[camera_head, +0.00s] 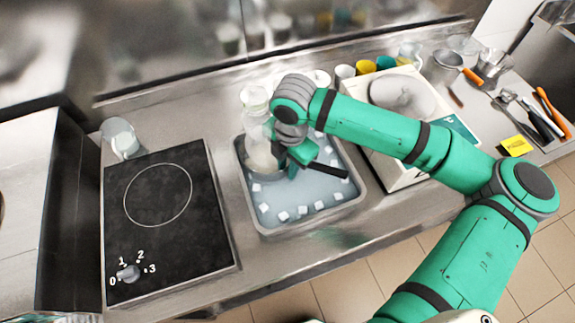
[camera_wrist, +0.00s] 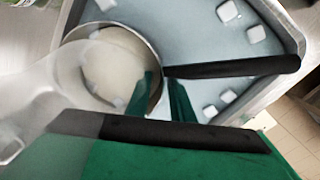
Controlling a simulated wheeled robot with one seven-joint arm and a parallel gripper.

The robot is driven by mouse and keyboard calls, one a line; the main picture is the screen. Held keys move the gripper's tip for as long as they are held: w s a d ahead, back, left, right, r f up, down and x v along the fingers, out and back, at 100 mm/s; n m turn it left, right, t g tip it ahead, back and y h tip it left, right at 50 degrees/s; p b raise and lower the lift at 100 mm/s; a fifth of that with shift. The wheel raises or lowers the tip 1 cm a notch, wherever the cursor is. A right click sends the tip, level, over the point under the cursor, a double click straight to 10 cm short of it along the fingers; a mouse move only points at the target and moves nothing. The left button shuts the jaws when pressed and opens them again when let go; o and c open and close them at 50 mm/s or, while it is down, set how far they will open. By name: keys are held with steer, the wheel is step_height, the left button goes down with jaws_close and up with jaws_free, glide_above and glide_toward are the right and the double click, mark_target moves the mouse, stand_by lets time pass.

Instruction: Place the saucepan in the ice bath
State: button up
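The steel saucepan (camera_wrist: 158,50) with pale, creamy contents is at the back left of the ice bath (camera_head: 262,228). It also shows in the head view (camera_head: 262,158), partly hidden by my gripper and a clear vessel. Its black handle (camera_head: 330,170) points right across the bath and shows in the wrist view (camera_wrist: 235,68). The ice bath is a metal tray of bluish water with several ice cubes. My gripper (camera_wrist: 162,80) is at the saucepan's rim near the handle, one green finger inside the wall and one outside. Whether the fingers press on the wall is unclear.
A clear glass vessel (camera_head: 255,100) stands behind the bath, close to my gripper. A black cooktop (camera_head: 165,245) is on the left, with a glass (camera_head: 122,138) behind it. A white machine (camera_head: 402,180) stands right of the bath.

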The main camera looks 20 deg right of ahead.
step_height(320, 180, up, 12)
steer(key=shift+s+d, duration=0.2)
steer(key=shift+s, duration=0.2)
stand_by(0.4)
steer(key=shift+w, duration=0.1)
